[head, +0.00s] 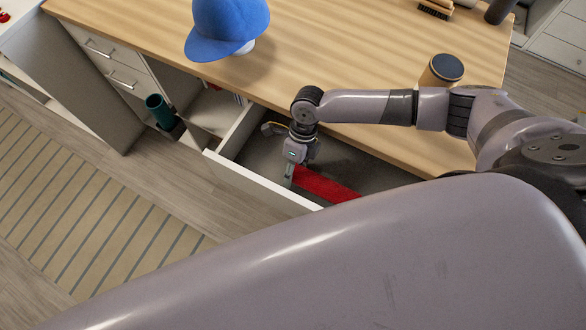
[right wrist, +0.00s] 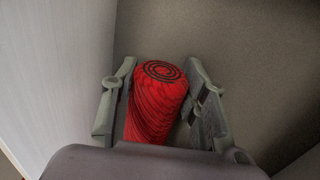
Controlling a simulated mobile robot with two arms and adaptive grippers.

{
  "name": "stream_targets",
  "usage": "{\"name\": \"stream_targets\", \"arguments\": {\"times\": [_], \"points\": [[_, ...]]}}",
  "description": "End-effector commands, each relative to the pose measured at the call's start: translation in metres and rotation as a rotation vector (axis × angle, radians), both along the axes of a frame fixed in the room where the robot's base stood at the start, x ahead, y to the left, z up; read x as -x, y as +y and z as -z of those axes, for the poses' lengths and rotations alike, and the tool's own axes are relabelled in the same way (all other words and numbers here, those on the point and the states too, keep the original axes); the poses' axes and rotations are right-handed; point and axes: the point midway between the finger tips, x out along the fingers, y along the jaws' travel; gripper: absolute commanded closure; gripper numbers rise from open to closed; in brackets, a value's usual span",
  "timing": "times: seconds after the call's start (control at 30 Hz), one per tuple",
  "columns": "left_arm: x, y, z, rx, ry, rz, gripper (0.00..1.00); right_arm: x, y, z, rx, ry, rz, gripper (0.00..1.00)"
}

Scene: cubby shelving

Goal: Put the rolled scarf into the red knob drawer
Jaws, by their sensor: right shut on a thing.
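The rolled scarf is a red roll (head: 322,184) with a dark spiral end. It is inside an open drawer (head: 262,183) with a white front and grey floor. My right gripper (head: 291,178) reaches down into the drawer and is shut on the scarf near one end. In the right wrist view the scarf (right wrist: 155,105) sits between both fingers (right wrist: 158,82), above or on the drawer floor; I cannot tell which. The drawer front's outer face is hidden, so no red knob shows. My left gripper is not in view.
The wooden top (head: 330,55) lies over the drawer. On it are a blue cap (head: 227,25), a dark-lidded jar (head: 443,70) and a brush (head: 436,8). A teal cylinder (head: 160,110) stands in a lower cubby at left. The floor before the drawer holds a striped rug (head: 80,210).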

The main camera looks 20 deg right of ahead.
Motion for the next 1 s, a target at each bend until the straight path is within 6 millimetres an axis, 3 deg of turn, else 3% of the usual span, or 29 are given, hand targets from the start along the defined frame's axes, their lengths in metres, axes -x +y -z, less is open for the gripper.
{"name": "stream_targets", "arguments": {"times": [0.17,0.2,0.5,0.87,1.0], "points": [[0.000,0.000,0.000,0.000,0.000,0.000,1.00,0.000,0.000,0.000,-0.001,0.001,0.000,1.00],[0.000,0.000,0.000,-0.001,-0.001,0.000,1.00,0.000,0.000,0.000,-0.001,0.001,0.000,0.59],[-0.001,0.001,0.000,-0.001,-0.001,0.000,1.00,0.000,0.000,0.000,-0.001,0.001,0.000,0.39],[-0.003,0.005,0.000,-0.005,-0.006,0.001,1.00,-0.001,0.000,-0.002,0.000,0.000,0.000,0.36],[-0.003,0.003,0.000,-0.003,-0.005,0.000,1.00,-0.004,-0.005,-0.016,0.000,-0.003,0.000,0.36]]}}
